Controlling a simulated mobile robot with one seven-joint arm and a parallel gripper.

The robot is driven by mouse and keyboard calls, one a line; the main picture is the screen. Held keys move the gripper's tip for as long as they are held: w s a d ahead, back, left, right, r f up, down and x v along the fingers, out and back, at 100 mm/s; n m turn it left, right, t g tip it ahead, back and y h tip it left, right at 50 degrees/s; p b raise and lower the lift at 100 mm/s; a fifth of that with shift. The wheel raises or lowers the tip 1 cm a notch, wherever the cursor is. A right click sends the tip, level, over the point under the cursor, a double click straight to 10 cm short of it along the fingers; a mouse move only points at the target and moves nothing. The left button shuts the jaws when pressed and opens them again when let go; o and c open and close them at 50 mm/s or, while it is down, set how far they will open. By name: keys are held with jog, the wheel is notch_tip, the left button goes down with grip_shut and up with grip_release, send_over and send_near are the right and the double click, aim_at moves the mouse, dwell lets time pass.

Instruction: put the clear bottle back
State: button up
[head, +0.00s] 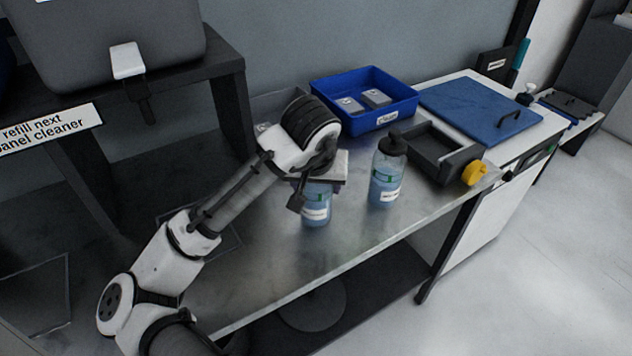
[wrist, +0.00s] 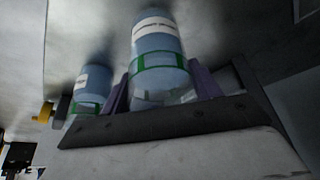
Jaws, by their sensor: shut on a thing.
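A clear bottle (head: 316,208) with blue liquid, a white label and a green band stands at or just above the metal worktop. My gripper (head: 319,187) is shut around its upper part, coming from above, and hides its top in the head view. In the wrist view the same bottle (wrist: 158,45) sits between the two purple-grey fingers of my gripper (wrist: 161,88). I cannot tell whether its base touches the worktop. A second, similar clear bottle (head: 386,180) with a black cap stands upright to the right, apart from my gripper; it also shows in the wrist view (wrist: 92,82).
A black holder with a yellow knob (head: 474,173) lies right of the second bottle. A blue bin (head: 344,109) holding grey blocks is behind, and a blue lid board (head: 478,108) is at right. The worktop (head: 280,265) is clear toward the front left.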

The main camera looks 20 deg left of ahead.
jog(key=shift+f, duration=0.2)
jog(key=o, duration=1.3)
jog(key=v, duration=1.2)
jog(key=shift+r, duration=0.25)
